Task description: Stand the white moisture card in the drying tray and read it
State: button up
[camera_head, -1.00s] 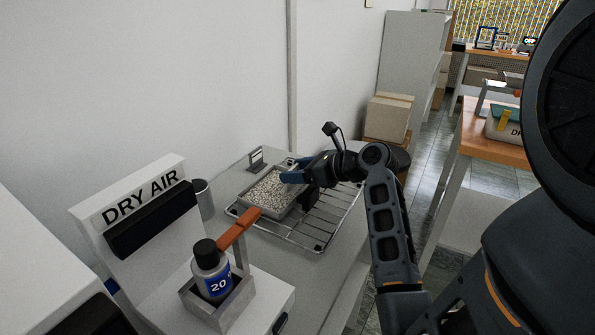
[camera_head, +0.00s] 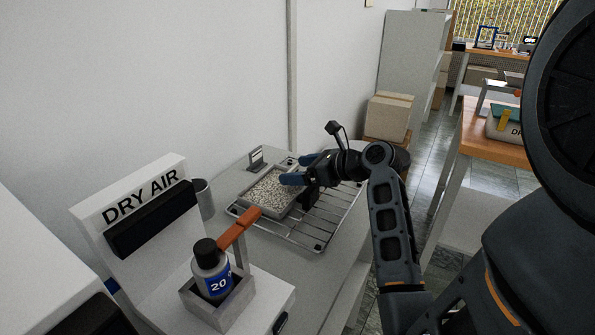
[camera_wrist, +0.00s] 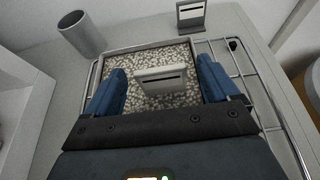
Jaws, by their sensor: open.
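The drying tray (camera_head: 245,197) is a shallow grey tray filled with pale speckled beads. It sits on a wire rack. The white moisture card (camera_wrist: 161,79) shows in the wrist view among the beads, its pale face crossed by a dark strip. It appears to stand upright, leaning a little; its lower edge meets the beads. My gripper (camera_wrist: 162,70) is open, its blue fingers on either side of the card with clear gaps. In the head view, my gripper (camera_head: 299,169) is over the tray's far right part, and the card cannot be made out there.
A small grey stand (camera_wrist: 191,15) and a grey cup (camera_wrist: 81,34) are beyond the tray. The DRY AIR unit (camera_head: 135,210) holds a bottle marked 20 (camera_head: 212,270) beside an orange lever (camera_head: 238,229). The wire rack (camera_head: 322,226) is bare to the tray's right.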

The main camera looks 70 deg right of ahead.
jog(key=v, duration=1.1)
jog(key=shift+s, duration=0.2)
